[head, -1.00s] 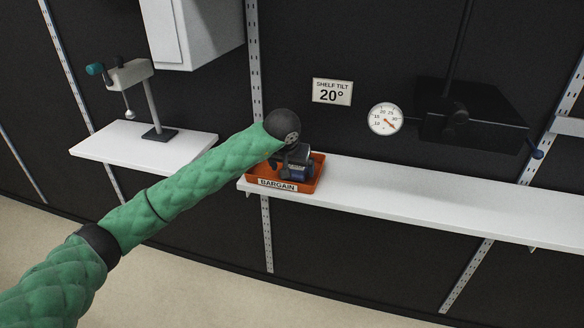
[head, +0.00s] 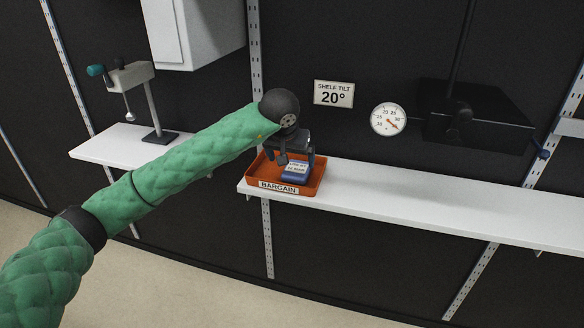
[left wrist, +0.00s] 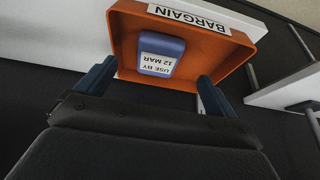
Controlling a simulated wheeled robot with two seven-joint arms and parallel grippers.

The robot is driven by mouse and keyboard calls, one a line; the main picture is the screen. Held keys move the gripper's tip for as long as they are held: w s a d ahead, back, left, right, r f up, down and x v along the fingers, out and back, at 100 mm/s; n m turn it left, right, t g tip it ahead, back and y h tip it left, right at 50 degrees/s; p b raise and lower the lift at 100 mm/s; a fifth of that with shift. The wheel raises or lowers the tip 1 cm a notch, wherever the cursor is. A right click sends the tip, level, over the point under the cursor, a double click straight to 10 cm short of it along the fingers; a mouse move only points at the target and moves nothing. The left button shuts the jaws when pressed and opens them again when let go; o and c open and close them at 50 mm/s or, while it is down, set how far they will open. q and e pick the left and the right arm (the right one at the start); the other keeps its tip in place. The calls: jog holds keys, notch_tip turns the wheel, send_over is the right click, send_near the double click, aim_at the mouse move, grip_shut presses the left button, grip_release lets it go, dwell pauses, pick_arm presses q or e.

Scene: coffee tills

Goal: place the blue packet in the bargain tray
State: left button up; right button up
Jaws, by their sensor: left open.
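The blue packet (head: 296,172) lies inside the orange bargain tray (head: 262,183), toward its right side. The tray sits at the left end of the white shelf, with its "BARGAIN" label on the front. In the left wrist view the packet (left wrist: 161,54) shows a white "USE BY 12 MAR" label and rests on the floor of the tray (left wrist: 240,52). My left gripper (head: 297,162) is open just above the packet. In the left wrist view its fingers (left wrist: 156,84) stand wide apart with nothing between them. My right gripper is not in view.
The white shelf (head: 420,200) runs clear to the right of the tray. A dial gauge (head: 388,120) and a "SHELF TILT 20°" sign (head: 333,94) are on the dark wall behind. A smaller shelf (head: 105,148) at left bears a stand with a teal knob.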

pick_arm(q)
jog(key=shift+b+v, duration=0.8)
jog(key=shift+v, duration=2.15)
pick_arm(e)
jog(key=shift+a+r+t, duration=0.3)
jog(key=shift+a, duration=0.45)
